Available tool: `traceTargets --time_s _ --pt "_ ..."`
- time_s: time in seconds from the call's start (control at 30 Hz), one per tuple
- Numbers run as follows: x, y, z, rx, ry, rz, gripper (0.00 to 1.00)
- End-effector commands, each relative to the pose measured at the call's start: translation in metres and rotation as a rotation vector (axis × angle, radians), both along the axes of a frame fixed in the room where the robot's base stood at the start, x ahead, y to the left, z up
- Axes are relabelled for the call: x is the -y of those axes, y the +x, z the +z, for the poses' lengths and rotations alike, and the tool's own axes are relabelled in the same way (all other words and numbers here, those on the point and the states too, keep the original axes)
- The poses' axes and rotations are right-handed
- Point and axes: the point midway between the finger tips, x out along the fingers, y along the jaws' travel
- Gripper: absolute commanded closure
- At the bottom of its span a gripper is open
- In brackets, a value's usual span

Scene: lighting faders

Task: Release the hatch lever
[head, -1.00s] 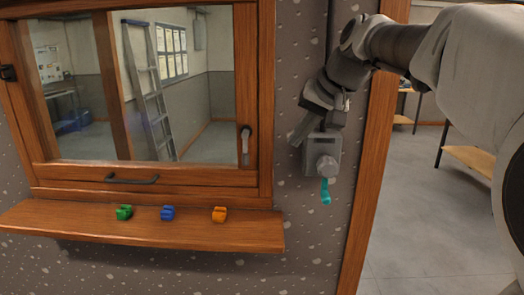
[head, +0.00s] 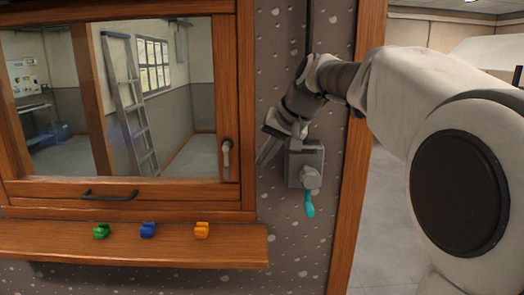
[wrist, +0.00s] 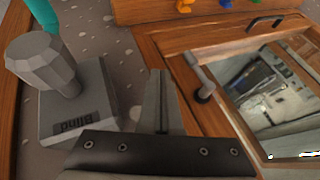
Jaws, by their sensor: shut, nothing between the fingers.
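The hatch is a wood-framed window (head: 125,186) in the wall, and its sash looks closed. In the wrist view the lever (wrist: 198,78) shows right of the fingers, with a gap between. My gripper (head: 264,156) is right of the lever in the head view, in front of the wall strip by the grey box. Its fingers (wrist: 161,98) are together and empty, and do not appear to touch the lever.
A wooden sill (head: 190,250) carries green, blue and orange pieces. A dark pull handle (head: 109,196) is on the lower sash. An open doorway lies right.

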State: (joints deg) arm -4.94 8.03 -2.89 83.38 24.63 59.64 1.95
Motion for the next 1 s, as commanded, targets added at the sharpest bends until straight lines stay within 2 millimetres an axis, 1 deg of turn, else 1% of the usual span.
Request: traceTargets --time_s 0.03,0.23,0.3,0.4,0.5,0.63,1.0 --pt "-0.005 0.006 -0.012 -0.004 0.0 0.002 1.0" --pt "-0.02 0.025 -0.044 -0.002 0.0 0.002 1.0" --pt "-0.035 0.027 -0.039 0.0 -0.001 0.006 1.0" --pt "-0.046 0.03 -0.039 0.001 -0.001 0.005 1.0" --pt "-0.054 0.032 -0.039 0.001 -0.001 0.002 1.0" --pt "-0.058 0.032 -0.04 0.0 0.0 0.001 1.0" --pt "-0.057 0.032 -0.04 0.001 0.004 -0.001 1.0"
